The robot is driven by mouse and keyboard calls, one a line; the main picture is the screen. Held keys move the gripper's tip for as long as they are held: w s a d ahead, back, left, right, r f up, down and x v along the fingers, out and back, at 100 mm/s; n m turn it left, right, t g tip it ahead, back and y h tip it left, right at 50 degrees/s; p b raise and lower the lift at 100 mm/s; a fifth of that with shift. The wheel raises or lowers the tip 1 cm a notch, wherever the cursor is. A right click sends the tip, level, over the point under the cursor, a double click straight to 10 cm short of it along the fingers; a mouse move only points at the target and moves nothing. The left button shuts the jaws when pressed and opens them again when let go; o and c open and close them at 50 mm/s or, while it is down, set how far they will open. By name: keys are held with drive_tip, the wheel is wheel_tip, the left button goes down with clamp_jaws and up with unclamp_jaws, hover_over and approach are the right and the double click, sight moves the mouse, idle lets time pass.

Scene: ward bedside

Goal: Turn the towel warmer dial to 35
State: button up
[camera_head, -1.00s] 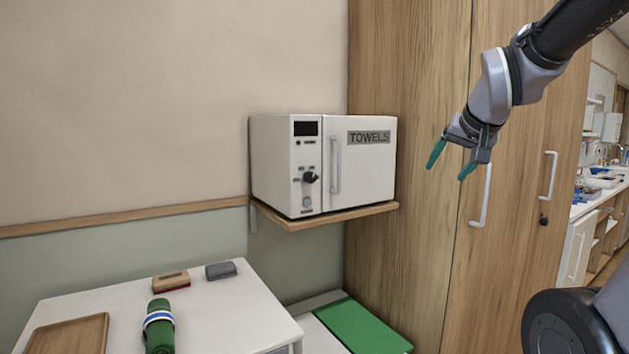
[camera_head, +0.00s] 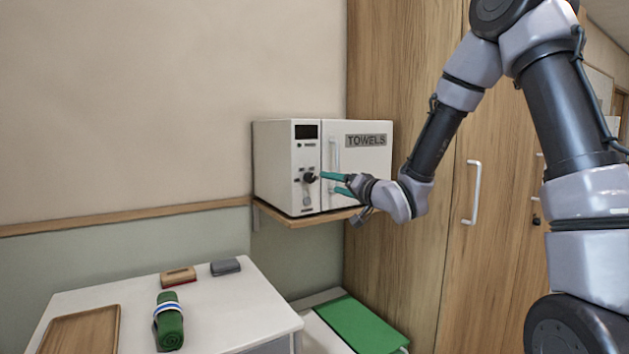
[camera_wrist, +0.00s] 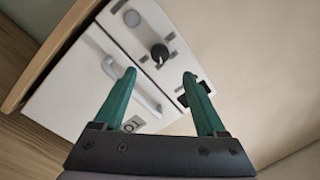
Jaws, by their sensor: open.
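The white towel warmer (camera_head: 287,165) stands on a wall shelf, its door marked TOWELS. Its black dial (camera_head: 309,177) is on the narrow panel left of the door, under a dark display (camera_head: 306,131). My gripper (camera_head: 334,183) is open in front of the warmer, its green fingers pointing toward the panel. In the wrist view the dial (camera_wrist: 159,52) shows beyond and between the open fingertips (camera_wrist: 160,74), with no visible contact. The scale marks around the dial are too small to read.
The door handle (camera_head: 335,160) stands out just right of the dial, close to my fingers. The wooden shelf (camera_head: 300,219) runs under the warmer. A wooden cabinet (camera_head: 420,90) is to the right. A white table (camera_head: 225,305) below carries a rolled green towel (camera_head: 169,325).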

sight(313, 178)
drive_tip(key=x, duration=0.9)
drive_tip(key=shift+w+a, duration=0.1)
drive_tip(key=shift+w, duration=0.1)
clamp_jaws()
